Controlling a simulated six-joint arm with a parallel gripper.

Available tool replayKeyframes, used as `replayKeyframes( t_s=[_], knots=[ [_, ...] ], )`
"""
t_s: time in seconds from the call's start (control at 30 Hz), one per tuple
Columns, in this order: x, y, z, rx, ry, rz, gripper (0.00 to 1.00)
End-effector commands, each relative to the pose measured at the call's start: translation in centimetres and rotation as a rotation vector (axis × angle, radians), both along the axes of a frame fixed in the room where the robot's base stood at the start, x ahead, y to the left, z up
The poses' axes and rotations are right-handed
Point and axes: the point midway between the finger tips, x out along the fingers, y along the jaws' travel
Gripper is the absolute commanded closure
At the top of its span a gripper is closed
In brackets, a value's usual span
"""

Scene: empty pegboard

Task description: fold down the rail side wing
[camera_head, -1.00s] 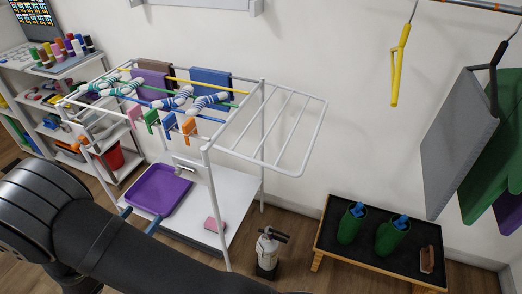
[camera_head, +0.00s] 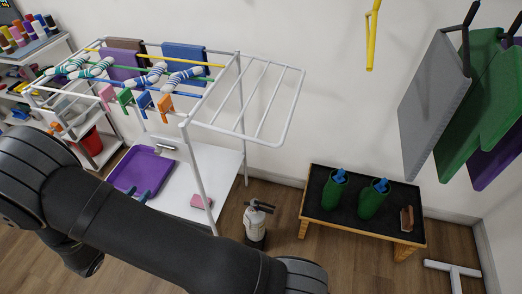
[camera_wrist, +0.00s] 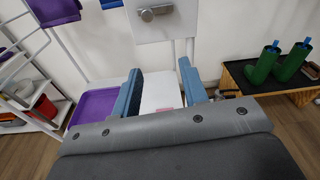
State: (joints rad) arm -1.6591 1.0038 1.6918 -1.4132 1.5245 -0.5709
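The white drying rack's right wing (camera_head: 291,108), on the side toward the hanging clothes, sticks out roughly level. It is a barred frame joined to the rack's upright side (camera_head: 191,150). My gripper (camera_head: 137,194) has two blue fingers, showing low at the left in the head view, in front of the rack's lower shelf and well below and left of the wing. In the wrist view my gripper (camera_wrist: 160,72) is open with nothing between the fingers. A white panel with a metal latch (camera_wrist: 155,13) is ahead of it. The wing cannot be made out in the wrist view.
Striped socks, cloths and coloured clips (camera_head: 165,103) hang on the rack. A purple tray (camera_head: 160,169) and pink block (camera_head: 201,202) lie on its shelf. Wall space beside the wing is clear.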

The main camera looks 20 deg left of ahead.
Motion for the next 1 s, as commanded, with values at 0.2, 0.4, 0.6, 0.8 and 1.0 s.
replayKeyframes(
  t_s=[0.2, 0.4, 0.6, 0.8, 1.0],
  knots=[
    [8.6, -5.3, -5.3, 0.231, 0.276, -0.175, 0.60],
    [13.0, -10.6, -9.6, 0.487, 0.497, -0.377, 0.60],
    [14.9, -15.0, -12.4, 0.732, 0.659, -0.583, 0.60],
    [15.6, -19.7, -14.6, 1.061, 0.816, -0.869, 0.60],
    [15.3, -23.3, -15.1, 1.432, 0.937, -1.190, 0.60]
  ],
)
